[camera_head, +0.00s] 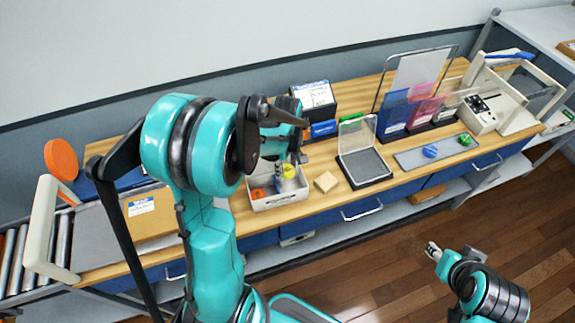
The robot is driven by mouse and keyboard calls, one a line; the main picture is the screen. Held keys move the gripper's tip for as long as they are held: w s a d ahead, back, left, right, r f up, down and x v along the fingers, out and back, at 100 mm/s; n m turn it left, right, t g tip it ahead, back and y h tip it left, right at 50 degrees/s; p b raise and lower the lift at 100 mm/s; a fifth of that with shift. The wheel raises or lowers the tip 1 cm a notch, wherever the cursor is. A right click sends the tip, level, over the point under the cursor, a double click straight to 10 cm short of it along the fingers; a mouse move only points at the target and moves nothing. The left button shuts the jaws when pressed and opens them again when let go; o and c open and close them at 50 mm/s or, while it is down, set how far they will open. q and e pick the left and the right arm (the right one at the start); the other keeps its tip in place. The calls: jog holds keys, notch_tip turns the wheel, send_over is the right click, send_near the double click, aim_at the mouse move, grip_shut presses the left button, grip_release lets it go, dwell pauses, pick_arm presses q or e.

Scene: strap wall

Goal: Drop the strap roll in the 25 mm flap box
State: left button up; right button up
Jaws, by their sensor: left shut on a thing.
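My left gripper (275,140) is above the workbench, in front of the wall-side boxes. It is shut on a small dark item, which I take to be the strap roll; the gripper and wrist hide most of it. A dark box with a white and blue label (312,95) stands behind it, with a blue front part. Its label is too small to read, so I cannot tell whether it is the 25 mm flap box. My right gripper (433,250) is low at the right, over the floor and away from the bench; its fingers are too small to judge.
A white bin (285,200) with orange and yellow items sits below my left gripper. Beside it are a wooden block (326,181) and an open clear-lidded case (366,167). Colored folders (425,105) and a beige machine (500,95) stand right. A labelled carton (150,220) lies left.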

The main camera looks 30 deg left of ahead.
pick_arm(q)
jog(key=shift+w+f+b, duration=0.1)
jog(key=shift+f+b, duration=0.2)
jog(key=shift+f, duration=0.7)
jog(key=o, duration=1.1)
jog(key=shift+o, duration=0.2)
